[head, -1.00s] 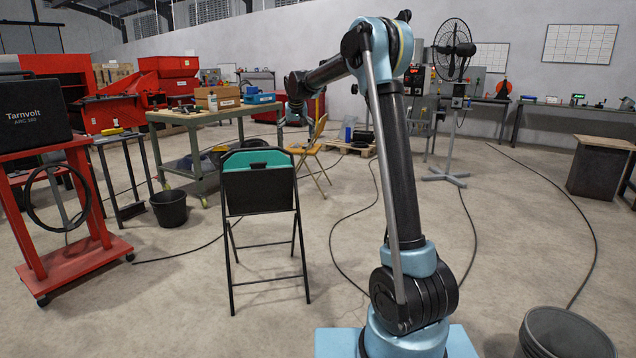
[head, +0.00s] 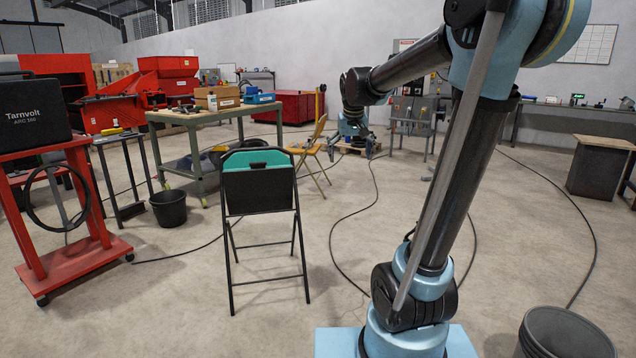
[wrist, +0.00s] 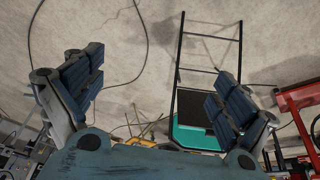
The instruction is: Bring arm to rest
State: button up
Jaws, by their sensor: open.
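My gripper (head: 350,147) hangs at the end of my raised arm, in the middle of the head view, with nothing below it but the floor and a pallet behind. In the wrist view my gripper (wrist: 155,100) has its two blue-padded fingers wide apart. It is open and nothing is between the fingers. The arm leans up and to the right from its blue base, and its forearm reaches back to the left.
A folding chair (head: 258,190) stands left of my arm. A grey bin (head: 565,335) is at the right front. Cables cross the open floor.

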jog(key=s+d+f, duration=0.2)
jog(key=s+f, duration=0.4)
jog(key=s, duration=0.4)
jog(key=s+d+f+g, duration=0.1)
jog(key=s+d+f, duration=0.2)
jog(key=s+f, duration=0.4)
jog(key=s+d+f, duration=0.3)
jog(key=s+f, duration=0.4)
jog(key=s, duration=0.7)
jog(key=shift+s+d+m+g, duration=0.15)
jog(key=shift+m+g, duration=0.25)
jog(key=shift+f, duration=0.1)
jog(key=shift+w+f, duration=0.2)
jog(key=shift+w, duration=0.25)
